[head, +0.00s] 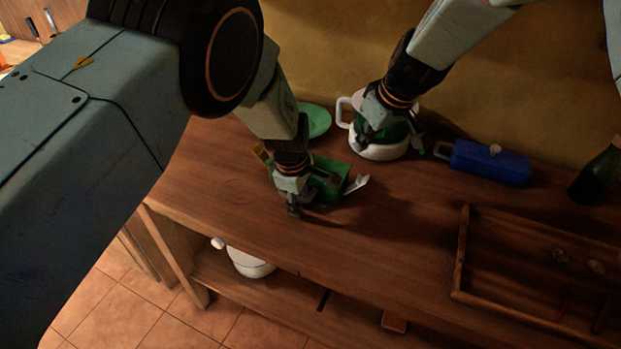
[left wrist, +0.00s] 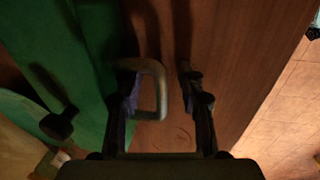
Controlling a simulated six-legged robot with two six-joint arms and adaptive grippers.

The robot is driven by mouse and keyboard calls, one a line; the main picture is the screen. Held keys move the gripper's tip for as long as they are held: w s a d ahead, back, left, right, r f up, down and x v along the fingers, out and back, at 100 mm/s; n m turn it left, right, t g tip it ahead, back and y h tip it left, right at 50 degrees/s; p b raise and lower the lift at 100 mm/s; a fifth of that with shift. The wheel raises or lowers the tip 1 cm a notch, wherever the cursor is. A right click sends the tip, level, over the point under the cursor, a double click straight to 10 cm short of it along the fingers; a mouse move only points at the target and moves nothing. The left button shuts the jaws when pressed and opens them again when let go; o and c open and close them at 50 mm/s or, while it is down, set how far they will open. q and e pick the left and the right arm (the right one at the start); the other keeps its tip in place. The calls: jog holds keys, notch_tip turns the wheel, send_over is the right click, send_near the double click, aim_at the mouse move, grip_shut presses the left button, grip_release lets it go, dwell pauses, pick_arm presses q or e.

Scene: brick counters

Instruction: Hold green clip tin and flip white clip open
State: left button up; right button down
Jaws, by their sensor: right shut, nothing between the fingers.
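The green clip tin (head: 328,176) sits on the wooden counter in the head view, partly hidden by my left gripper. A white clip (head: 356,184) sticks out at its right end, angled away from the body. My left gripper (head: 294,208) is at the tin's near left side. In the left wrist view the tin (left wrist: 60,60) fills the left, and a greyish loop (left wrist: 160,92) stands out from it between the open fingers (left wrist: 160,103), which do not close on it. My right gripper (head: 372,134) is shut and empty, up and right of the tin, in front of a white pot.
The white pot (head: 378,152) stands behind the tin, with a green plate (head: 316,121) to its left. A blue box (head: 490,162) and a dark bottle (head: 598,175) are to the right. A wooden tray (head: 500,240) occupies the front right. The counter's front left is clear.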

aim_at(251, 242)
pick_arm(q)
jog(key=shift+s+r+p, duration=0.7)
jog(key=shift+r+p, duration=3.45)
jog(key=shift+p, duration=0.1)
jog(key=s+a+f+m, duration=0.1)
jog(key=s+a+f, duration=0.1)
jog(key=s+a, duration=0.1)
jog(key=s+a+f+m, duration=0.1)
jog(key=s+a+f, duration=0.1)
jog(key=a+f, duration=0.1)
jog(key=s+a+f+m+y, duration=0.1)
jog(key=s+a+f, duration=0.2)
jog(key=a, duration=0.1)
jog(key=shift+s+b, duration=0.35)
jog(key=shift+s+a+f+m, duration=0.25)
jog(key=shift+s+a+m, duration=0.05)
